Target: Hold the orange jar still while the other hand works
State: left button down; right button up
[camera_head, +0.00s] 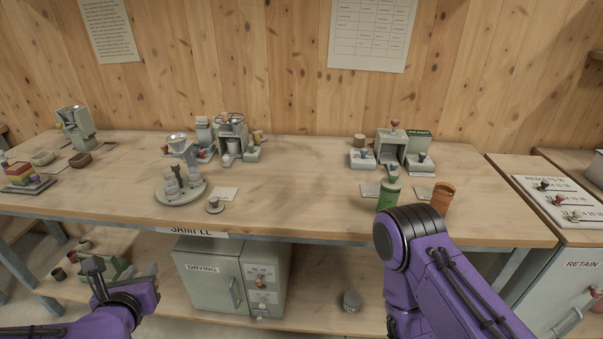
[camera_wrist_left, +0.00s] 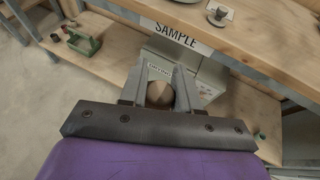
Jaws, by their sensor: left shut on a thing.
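The orange jar (camera_head: 442,196) stands upright near the front edge of the bench, at the right. It looks open at the top. A green jar (camera_head: 388,194) stands just left of it, partly behind my right arm. My left gripper (camera_head: 94,266) is low at the left, in front of the bench and far from the orange jar. In the left wrist view the left gripper (camera_wrist_left: 161,70) is shut on a round tan thing (camera_wrist_left: 160,95), mostly hidden between the fingers. My right arm rises in front of the jars; its gripper does not show.
A round grey tray (camera_head: 166,198) with several bottles and a small grey weight (camera_head: 214,206) stand left of centre. Grey devices (camera_head: 391,146) stand behind the jars. A drying cabinet (camera_head: 203,278) is under the bench. The bench middle is clear.

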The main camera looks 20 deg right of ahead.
aim_at(443, 193)
jog(key=z, duration=0.55)
jog(key=i, duration=1.1)
jog(key=z, duration=0.75)
